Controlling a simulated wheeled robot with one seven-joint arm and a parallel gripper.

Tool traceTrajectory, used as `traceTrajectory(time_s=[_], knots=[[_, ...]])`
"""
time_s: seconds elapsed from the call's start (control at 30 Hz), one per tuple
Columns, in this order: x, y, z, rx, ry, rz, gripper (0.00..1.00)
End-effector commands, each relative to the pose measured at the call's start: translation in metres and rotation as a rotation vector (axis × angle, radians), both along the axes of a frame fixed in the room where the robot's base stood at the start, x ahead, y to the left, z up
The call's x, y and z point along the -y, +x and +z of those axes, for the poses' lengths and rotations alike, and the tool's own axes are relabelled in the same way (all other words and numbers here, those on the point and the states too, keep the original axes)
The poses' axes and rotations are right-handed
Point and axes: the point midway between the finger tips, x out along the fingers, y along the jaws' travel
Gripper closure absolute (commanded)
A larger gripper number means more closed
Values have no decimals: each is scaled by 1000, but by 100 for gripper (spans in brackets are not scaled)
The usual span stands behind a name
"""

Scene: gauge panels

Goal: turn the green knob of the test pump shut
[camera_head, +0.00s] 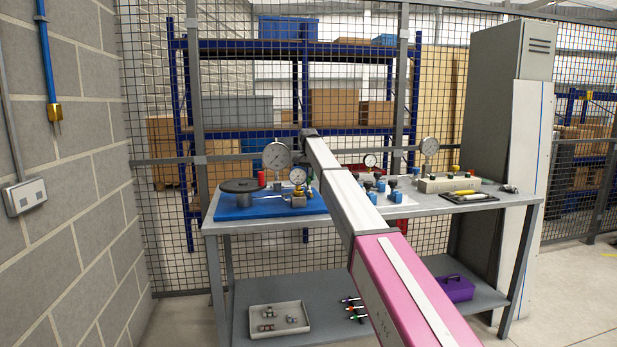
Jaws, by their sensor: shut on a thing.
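The test pump stands on a blue base (238,212) at the left end of the bench. It has a dark round disc (240,185), a large dial gauge (276,156) and a smaller dial gauge (298,175). I cannot make out the green knob; that spot is partly covered by my pink and white arm. My arm reaches from the lower right up to the pump's right side. My gripper is hidden behind it, so its jaws and their contact do not show.
The grey bench (465,204) also carries a small gauge (370,160), a gauge block (448,184) and blue fittings. A tray (279,332) and a purple box (455,289) sit on the lower shelf. Mesh fencing stands behind; a block wall (80,190) is left.

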Motion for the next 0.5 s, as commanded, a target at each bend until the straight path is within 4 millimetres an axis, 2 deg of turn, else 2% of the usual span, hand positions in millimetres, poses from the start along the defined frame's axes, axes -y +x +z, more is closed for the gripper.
traceTrajectory(time_s=[0.2,0.5], knots=[[0,0,0,0,0,-123,80],[0,0,0,0,0,-201,80]])
